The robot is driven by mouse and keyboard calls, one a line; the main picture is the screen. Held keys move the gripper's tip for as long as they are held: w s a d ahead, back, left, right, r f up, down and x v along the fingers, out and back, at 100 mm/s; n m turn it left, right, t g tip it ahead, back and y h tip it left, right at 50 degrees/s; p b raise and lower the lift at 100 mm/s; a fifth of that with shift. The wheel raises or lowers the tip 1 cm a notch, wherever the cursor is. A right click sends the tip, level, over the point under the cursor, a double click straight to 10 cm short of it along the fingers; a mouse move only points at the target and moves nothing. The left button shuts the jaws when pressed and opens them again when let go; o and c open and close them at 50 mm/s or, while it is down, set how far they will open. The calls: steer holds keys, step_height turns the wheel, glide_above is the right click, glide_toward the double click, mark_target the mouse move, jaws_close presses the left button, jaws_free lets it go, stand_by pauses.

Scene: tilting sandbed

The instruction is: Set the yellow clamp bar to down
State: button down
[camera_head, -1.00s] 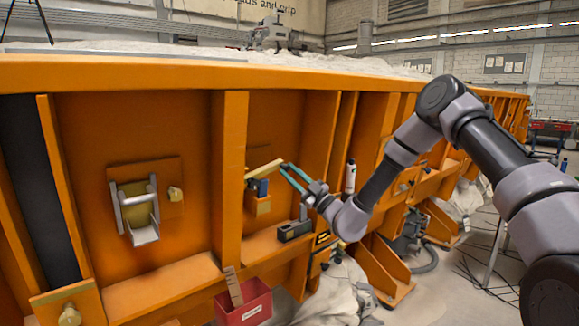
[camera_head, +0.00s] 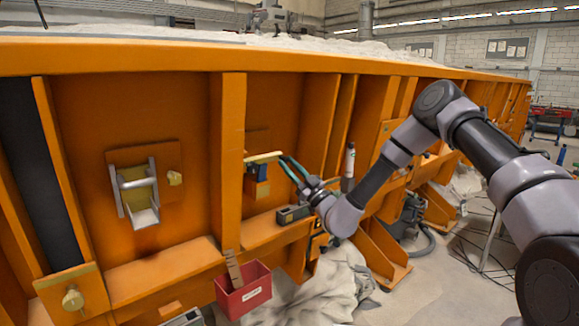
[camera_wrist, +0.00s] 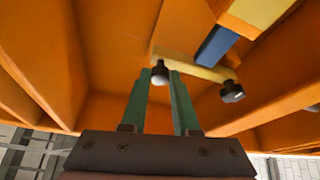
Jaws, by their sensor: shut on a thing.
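The yellow clamp bar (camera_head: 262,157) sits on the orange wall, close to level in the head view, with its right end slightly higher. A blue block (camera_head: 261,172) is just below it. In the wrist view the bar (camera_wrist: 196,67) runs between a round grey ball knob (camera_wrist: 160,73) at one end and a dark knob (camera_wrist: 232,92) at the other. The blue piece (camera_wrist: 216,46) lies across behind it. My gripper (camera_head: 284,160), with green fingers, is at the bar's right end. Its fingers (camera_wrist: 160,76) are shut on the ball knob, which is partly hidden between them.
A vertical orange rib (camera_head: 229,160) stands left of the bar. A dark box (camera_head: 293,214) sits on the ledge below my gripper. A red bin (camera_head: 243,290) hangs lower down. A white bottle (camera_head: 350,161) stands to the right. A grey bracket (camera_head: 138,190) is far left.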

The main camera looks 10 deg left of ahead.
steer(key=c, duration=0.9)
jaws_free()
steer(key=shift+f, duration=0.1)
steer(key=shift+d, duration=0.1)
steer(key=v, duration=1)
steer(key=shift+s+d+f, duration=0.15)
steer(key=shift+s+f, duration=0.05)
steer(key=shift+s, duration=0.05)
